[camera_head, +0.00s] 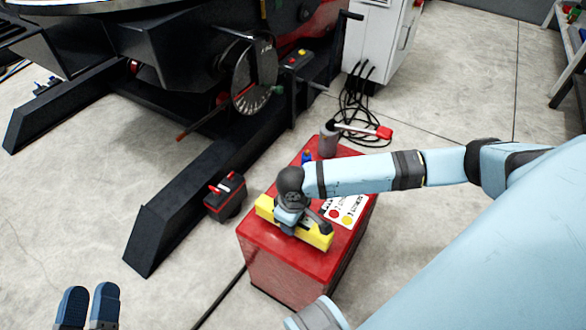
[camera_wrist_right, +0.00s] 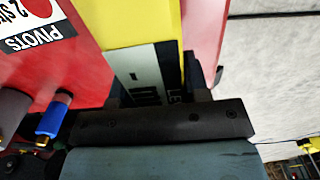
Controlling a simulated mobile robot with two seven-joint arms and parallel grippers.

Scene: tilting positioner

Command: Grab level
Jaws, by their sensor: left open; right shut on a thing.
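The yellow level (camera_head: 318,237) lies on top of the red box (camera_head: 290,272), near its front edge. My right gripper (camera_head: 288,222) reaches down onto the level from above and is shut on it around its middle. The gripper's fingertips are largely hidden by the hand and wrist. In the right wrist view the yellow level (camera_wrist_right: 155,30) runs up from the dark gripper part, with a pale label partly visible. My left gripper (camera_head: 88,306) is at the bottom left over the floor, with its two blue fingers apart and empty.
A white cabinet (camera_head: 380,40) stands behind.

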